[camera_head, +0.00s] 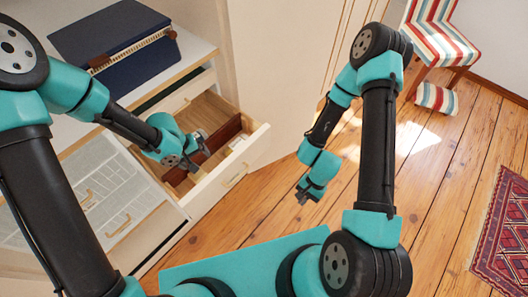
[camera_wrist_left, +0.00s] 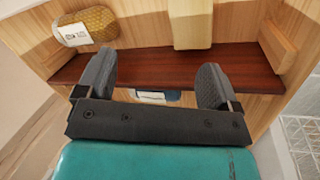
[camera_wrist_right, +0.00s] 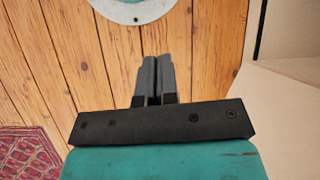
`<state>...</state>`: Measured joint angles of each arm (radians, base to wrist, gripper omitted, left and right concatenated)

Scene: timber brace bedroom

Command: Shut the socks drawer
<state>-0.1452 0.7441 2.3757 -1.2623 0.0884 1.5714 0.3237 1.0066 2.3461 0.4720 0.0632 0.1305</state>
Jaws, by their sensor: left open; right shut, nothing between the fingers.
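An open wooden drawer (camera_head: 237,177) juts from the white cabinet, with a handle on its pale front panel. A dark red-brown divider (camera_wrist_left: 155,66) crosses its inside. A yellow textured bundle with a white label (camera_wrist_left: 85,27) lies inside; I cannot tell surely that it is socks. A blue item (camera_wrist_left: 160,97) is partly hidden behind my gripper. My left gripper (camera_head: 197,156) is open and empty over the drawer's inside, its fingers near the divider; contact is unclear. My right gripper (camera_head: 303,195) is shut and empty, over the floor to the right of the drawer front.
Pale panels with handles (camera_head: 92,180) are left of the drawer. A striped chair (camera_head: 440,45) and red rug (camera_head: 500,235) are at right.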

